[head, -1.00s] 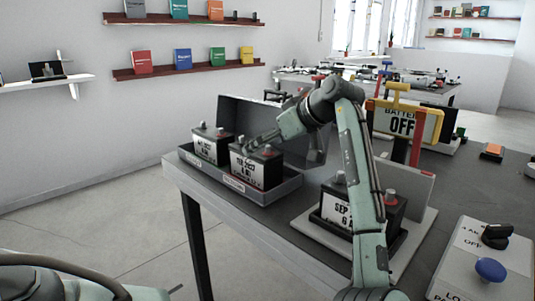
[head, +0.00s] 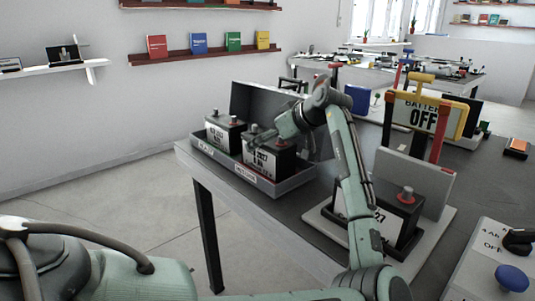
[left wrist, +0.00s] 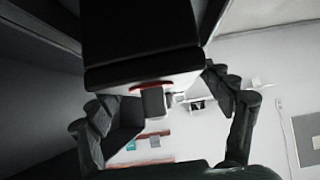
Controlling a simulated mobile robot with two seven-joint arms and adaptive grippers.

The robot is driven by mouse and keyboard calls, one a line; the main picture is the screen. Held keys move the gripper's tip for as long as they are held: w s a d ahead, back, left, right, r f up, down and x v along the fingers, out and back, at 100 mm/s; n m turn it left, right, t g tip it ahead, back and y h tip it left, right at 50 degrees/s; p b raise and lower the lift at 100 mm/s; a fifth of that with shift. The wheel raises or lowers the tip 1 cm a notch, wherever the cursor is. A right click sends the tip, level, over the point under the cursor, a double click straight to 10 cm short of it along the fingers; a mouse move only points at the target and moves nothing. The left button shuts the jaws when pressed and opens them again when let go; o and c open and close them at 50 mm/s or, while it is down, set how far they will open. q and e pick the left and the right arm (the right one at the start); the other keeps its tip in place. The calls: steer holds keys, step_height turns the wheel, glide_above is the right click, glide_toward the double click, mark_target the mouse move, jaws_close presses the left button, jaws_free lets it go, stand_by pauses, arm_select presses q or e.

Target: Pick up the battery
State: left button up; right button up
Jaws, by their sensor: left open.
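Two black batteries with white labels and red-based terminals sit in a grey tray (head: 245,178), a left battery (head: 222,135) and a right battery (head: 262,160). A third battery (head: 395,212) sits on a pale base to the right, partly hidden behind my left arm. My left gripper (head: 258,137) is at the top of the right tray battery, its fingers small and hard to separate there. In the left wrist view, my left gripper (left wrist: 168,112) is open, with a finger on either side of a dark battery (left wrist: 140,45). Contact cannot be told. My right gripper is not in view.
The tray has a raised grey back panel (head: 262,105). A yellow-framed sign (head: 424,115) reading OFF stands behind the third battery. A switch panel (head: 478,268) with a blue button (head: 511,278) is at the lower right. The dark table (head: 295,213) is bare between tray and base.

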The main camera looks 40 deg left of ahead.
arm_select(q)
jaws_close()
steer(key=shift+a+r, duration=0.1)
steer(key=shift+r, duration=0.2)
stand_by(0.3)
